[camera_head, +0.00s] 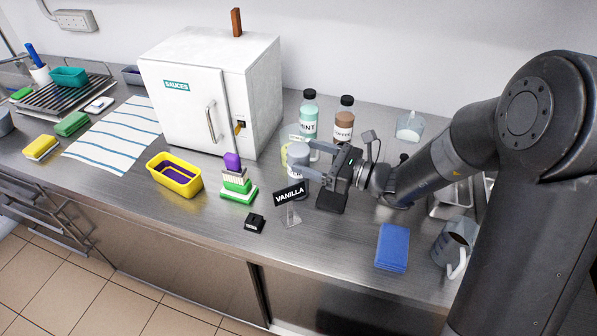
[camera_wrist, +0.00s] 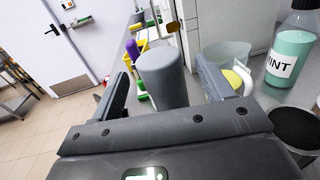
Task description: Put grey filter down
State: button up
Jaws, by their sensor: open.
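The grey filter (camera_wrist: 162,75) appears to be the smooth grey cylinder upright between my fingers in the wrist view. My gripper (camera_head: 308,166) is open, with one finger on each side of the cylinder. In the wrist view my gripper (camera_wrist: 165,85) shows a small gap beside each finger. The cylinder's lower end is hidden, so I cannot tell what it rests on.
Mint (camera_head: 308,120) and coffee (camera_head: 343,122) bottles stand behind my gripper. A VANILLA sign (camera_head: 289,195) stands in front. A white SAUCES cabinet (camera_head: 195,100), brush (camera_head: 239,189) and yellow tub (camera_head: 174,183) are left. A blue cloth (camera_head: 392,248) and a jug (camera_head: 453,243) are right.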

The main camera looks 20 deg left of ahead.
aim_at(298, 155)
jog(key=shift+w+a+f, duration=0.15)
jog(key=shift+a+f, duration=0.05)
jog(key=shift+a, duration=0.75)
jog(key=shift+w+a+f, duration=0.1)
jog(key=shift+a+f, duration=0.05)
jog(key=shift+a, duration=0.8)
jog(key=shift+c, duration=0.5)
grip_shut()
